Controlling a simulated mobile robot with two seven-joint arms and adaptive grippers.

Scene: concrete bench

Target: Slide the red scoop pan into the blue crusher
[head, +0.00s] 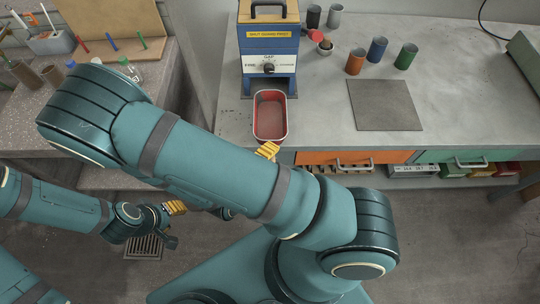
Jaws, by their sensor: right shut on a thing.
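The red scoop pan (285,124) lies on the bench in front of the blue crusher (284,47). Its far end is close to the dark opening at the crusher's base; I cannot tell whether it is inside. My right gripper (268,150) is at the pan's near end, shut on it. Only its yellow ribbed fingertips show; the rest is hidden behind my teal arm, and so is any pan handle. My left gripper (172,222) is away from the pan, low on the left in front of the bench. Its finger gap is unclear.
Orange (355,62), blue (377,50) and green (407,57) cups stand right of the crusher, behind a grey square plate (385,105). Drawers with handles lie under the bench's front edge. A left-hand bench (35,120) holds pens and bottles.

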